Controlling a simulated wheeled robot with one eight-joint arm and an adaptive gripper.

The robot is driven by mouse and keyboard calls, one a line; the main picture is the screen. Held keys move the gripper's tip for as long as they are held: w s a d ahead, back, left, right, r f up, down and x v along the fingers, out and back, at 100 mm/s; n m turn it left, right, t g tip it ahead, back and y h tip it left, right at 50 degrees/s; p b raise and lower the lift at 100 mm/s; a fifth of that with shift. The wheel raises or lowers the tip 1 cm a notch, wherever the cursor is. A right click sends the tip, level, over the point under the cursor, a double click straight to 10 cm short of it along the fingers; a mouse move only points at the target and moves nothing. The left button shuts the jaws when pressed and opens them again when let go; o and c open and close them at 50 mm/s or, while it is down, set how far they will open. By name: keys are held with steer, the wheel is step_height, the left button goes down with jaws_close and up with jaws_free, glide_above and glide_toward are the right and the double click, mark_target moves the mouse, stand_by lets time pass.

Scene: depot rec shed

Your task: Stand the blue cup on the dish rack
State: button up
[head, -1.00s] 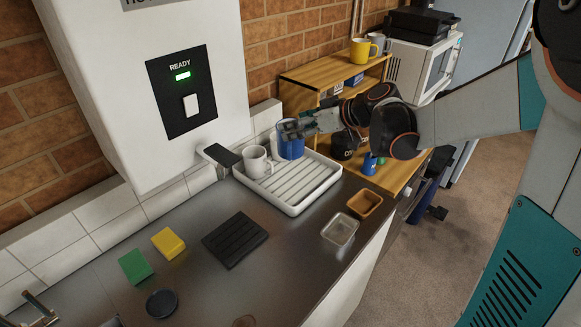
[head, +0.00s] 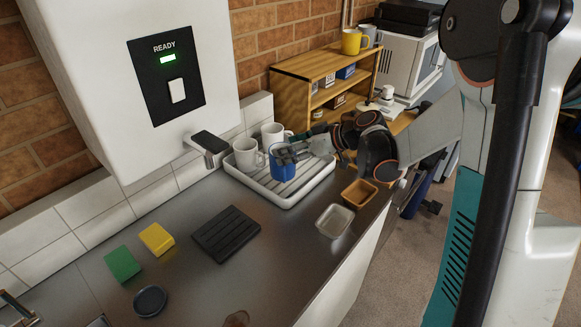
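The blue cup (head: 282,168) is upright over the slatted white dish rack (head: 289,201) in the head view. Its base overlaps the slats in the picture; I cannot tell whether it touches them. My gripper (head: 285,154) reaches in from the right and appears shut on the cup at its rim. The fingers hide part of the cup's top. A white mug (head: 246,156) stands on the rack just left of the cup, and another white mug (head: 271,134) is behind it.
A black ribbed mat (head: 226,235), a metal tin (head: 335,220) and a brown tray (head: 359,193) lie in front. A wooden shelf (head: 310,70) stands behind my arm. The rack's front right slats look free.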

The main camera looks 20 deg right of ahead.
steer(key=shift+f+b, duration=0.75)
steer(key=shift+f, duration=1.6)
steer(key=shift+f, duration=0.2)
steer(key=o, duration=2)
steer(key=shift+r, duration=0.1)
steer(key=shift+o, duration=0.2)
steer(key=shift+d+r, duration=0.1)
steer(key=shift+r, duration=0.1)
steer(key=p+v, duration=0.3)
steer(key=v, duration=0.8)
steer(key=shift+s+d+r, duration=0.15)
steer(key=shift+s+d, duration=0.05)
steer(key=shift+s, duration=0.15)
